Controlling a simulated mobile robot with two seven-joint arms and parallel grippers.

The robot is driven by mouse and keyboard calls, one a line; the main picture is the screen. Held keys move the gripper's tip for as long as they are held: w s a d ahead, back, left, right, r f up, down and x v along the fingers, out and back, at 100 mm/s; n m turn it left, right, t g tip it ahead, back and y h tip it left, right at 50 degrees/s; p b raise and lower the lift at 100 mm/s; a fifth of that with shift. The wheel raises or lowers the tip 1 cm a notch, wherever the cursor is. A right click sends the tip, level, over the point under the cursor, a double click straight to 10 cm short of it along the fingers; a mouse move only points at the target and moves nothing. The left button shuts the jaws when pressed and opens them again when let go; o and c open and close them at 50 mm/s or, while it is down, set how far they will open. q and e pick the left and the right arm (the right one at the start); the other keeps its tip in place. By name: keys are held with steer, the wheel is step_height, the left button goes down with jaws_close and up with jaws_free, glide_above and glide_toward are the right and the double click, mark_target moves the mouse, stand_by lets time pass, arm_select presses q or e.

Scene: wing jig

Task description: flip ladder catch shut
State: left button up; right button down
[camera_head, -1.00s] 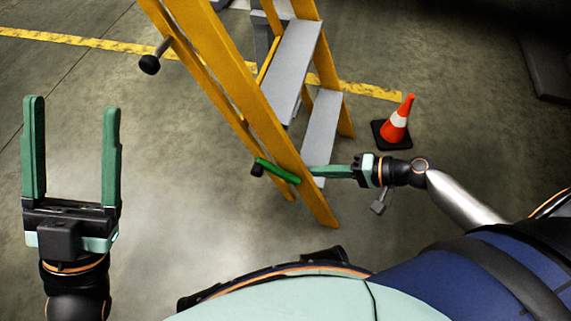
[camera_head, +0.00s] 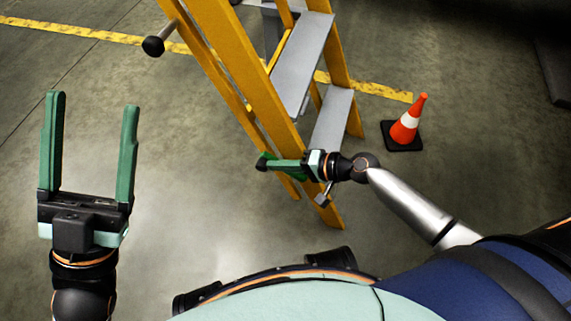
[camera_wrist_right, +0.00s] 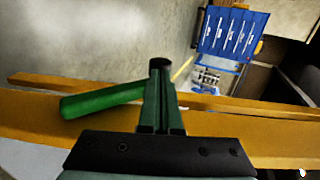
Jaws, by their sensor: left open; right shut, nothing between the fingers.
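The yellow ladder (camera_head: 235,65) stands upright with grey treads. Its green catch lever (camera_wrist_right: 100,101) shows in the right wrist view, slanting to the left of my right gripper (camera_wrist_right: 160,95) across the yellow rail. In the head view the lever is mostly hidden behind my right gripper (camera_head: 276,164). That gripper is shut and empty, with its fingers across the ladder's near rail. It is at or against the lever; I cannot tell if they touch. A dark knob (camera_head: 262,162) is at its fingertips. My left gripper (camera_head: 93,105) is open and empty, left of the ladder.
A black knob on a rod (camera_head: 153,46) sticks out from the ladder higher up. An orange cone (camera_head: 405,130) stands right of the ladder. A blue panel (camera_wrist_right: 233,35) shows in the wrist view. The floor between my left gripper and the ladder is clear.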

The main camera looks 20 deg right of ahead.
steer(key=h+p, duration=0.1)
steer(key=p, duration=0.3)
steer(key=shift+w+a+f+g, duration=0.3)
steer(key=shift+a+f+g, duration=0.1)
stand_by(0.4)
